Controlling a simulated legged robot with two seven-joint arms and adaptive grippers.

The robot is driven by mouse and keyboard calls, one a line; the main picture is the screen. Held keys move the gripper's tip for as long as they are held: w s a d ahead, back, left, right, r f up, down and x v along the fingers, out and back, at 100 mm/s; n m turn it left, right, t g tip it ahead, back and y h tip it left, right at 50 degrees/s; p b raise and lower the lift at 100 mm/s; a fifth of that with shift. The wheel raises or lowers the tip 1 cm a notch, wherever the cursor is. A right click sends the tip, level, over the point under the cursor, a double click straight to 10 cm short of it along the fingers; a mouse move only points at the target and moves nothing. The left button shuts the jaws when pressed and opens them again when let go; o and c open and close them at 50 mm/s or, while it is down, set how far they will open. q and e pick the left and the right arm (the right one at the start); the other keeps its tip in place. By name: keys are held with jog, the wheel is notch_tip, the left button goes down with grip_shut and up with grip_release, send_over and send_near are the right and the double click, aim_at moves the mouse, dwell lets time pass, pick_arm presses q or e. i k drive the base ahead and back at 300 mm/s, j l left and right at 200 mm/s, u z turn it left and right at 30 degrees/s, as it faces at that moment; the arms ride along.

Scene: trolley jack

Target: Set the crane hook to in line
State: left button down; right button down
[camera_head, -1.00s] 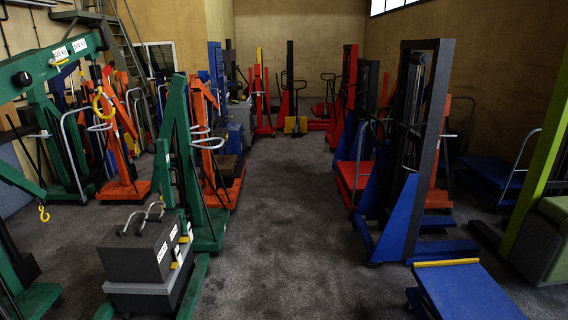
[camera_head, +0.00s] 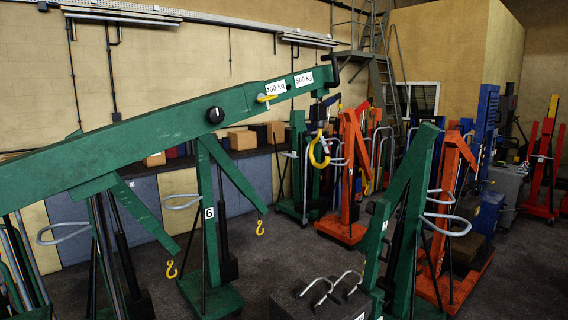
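A green crane boom (camera_head: 150,130) reaches in from the left and slopes up to the right, with labels reading 400 kg and 500 kg near its tip. A large yellow crane hook (camera_head: 319,152) hangs under the tip on a dark shackle. A small yellow hook (camera_head: 266,99) sits on the boom's side by the labels. Two more small yellow hooks hang lower, one at the left (camera_head: 171,269) and one at the middle (camera_head: 260,228). Neither of my grippers shows in the view.
Dark weight blocks with metal handles (camera_head: 318,300) stand at the bottom centre, beside a green crane frame (camera_head: 404,220). Orange cranes (camera_head: 447,215) stand to the right. Grey-blue cabinets (camera_head: 235,185) with boxes on top line the wall. Some floor (camera_head: 290,250) is clear.

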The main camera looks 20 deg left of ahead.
aim_at(306, 133)
jog(key=i+u, duration=0.2)
jog(key=u, duration=1.2)
jog(key=i+l+u, duration=0.15)
jog(key=l+u, duration=0.15)
jog(key=i+l+u, duration=0.15)
jog(key=l+u, duration=0.15)
jog(key=i+l+u, duration=0.1)
jog(key=l+u, duration=0.25)
jog(key=l, duration=0.15)
jog(key=l+u, duration=0.3)
jog(key=l, duration=0.65)
jog(key=i+l, duration=0.1)
jog(key=l, duration=0.55)
jog(key=i+u, duration=0.05)
